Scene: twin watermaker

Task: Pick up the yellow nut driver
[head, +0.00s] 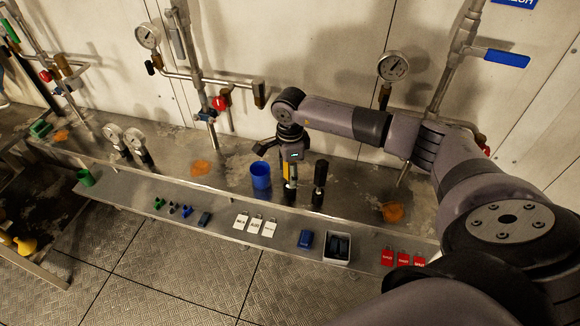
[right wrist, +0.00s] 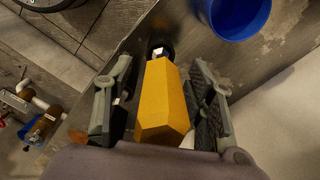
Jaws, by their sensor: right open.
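The yellow nut driver (right wrist: 163,100) fills the middle of the right wrist view, its faceted yellow handle between my two fingers. In the head view a sliver of the yellow handle (head: 287,170) shows below my right wrist, on the steel bench. My right gripper (head: 288,162) is over it, partly hiding it. In the right wrist view my right gripper (right wrist: 160,78) is open, with one finger on each side of the handle and a gap visible on the left. Contact on the right side is hard to tell. My left gripper is in neither view.
A blue cup (head: 261,178) stands just left of the driver, and a black-handled tool (head: 320,178) just right. White tags (head: 255,225), a blue block (head: 305,239), a white tray (head: 327,259) and red tags (head: 403,259) lie on the lower front ledge. Pipes and gauges (head: 393,67) line the wall behind.

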